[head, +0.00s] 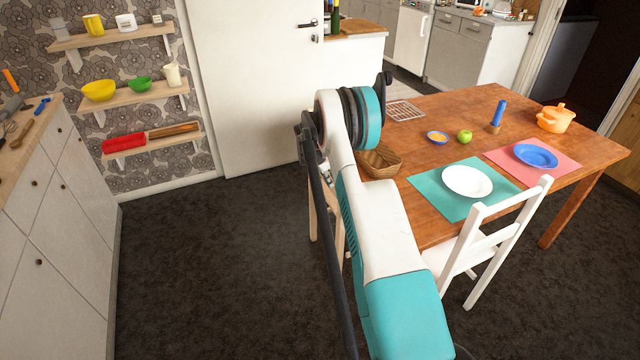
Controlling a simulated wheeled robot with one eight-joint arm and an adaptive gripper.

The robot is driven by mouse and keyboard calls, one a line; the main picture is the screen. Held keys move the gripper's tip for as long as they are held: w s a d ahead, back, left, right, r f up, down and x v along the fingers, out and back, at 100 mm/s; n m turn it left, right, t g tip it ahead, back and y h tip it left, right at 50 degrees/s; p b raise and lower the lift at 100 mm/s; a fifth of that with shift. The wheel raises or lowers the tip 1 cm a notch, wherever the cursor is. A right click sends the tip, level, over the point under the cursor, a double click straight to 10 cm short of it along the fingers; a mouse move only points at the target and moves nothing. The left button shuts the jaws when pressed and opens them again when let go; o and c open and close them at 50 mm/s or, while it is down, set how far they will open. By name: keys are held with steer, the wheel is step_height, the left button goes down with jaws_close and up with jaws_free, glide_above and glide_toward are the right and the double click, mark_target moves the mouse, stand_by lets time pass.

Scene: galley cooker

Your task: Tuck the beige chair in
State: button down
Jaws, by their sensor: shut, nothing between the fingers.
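The beige chair (313,209) is mostly hidden behind my arm. Pale wooden uprights or legs show on both sides of the dark rod, at the left end of the wooden table (450,110). I cannot tell how far the chair's seat is under the table. My arm reaches up from the bottom of the head view and its upper joint stands in front of the chair and the table's left end. My gripper does not show; it is hidden behind the arm or out of the picture.
A white chair (497,240) stands at the table's near side. A wicker basket (381,163), plates and an orange pot (556,118) are on the table. Drawers (60,215) line the left. Dark carpet (210,270) between is clear. A white door (250,80) is behind.

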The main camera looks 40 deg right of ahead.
steer(key=shift+d, duration=0.1)
steer(key=w+a+r+p, duration=0.2)
steer(key=a+r+p, duration=0.1)
steer(key=a+r, duration=0.4)
step_height(320, 180, up, 2)
steer(key=shift+a+r, duration=0.15)
stand_by(0.3)
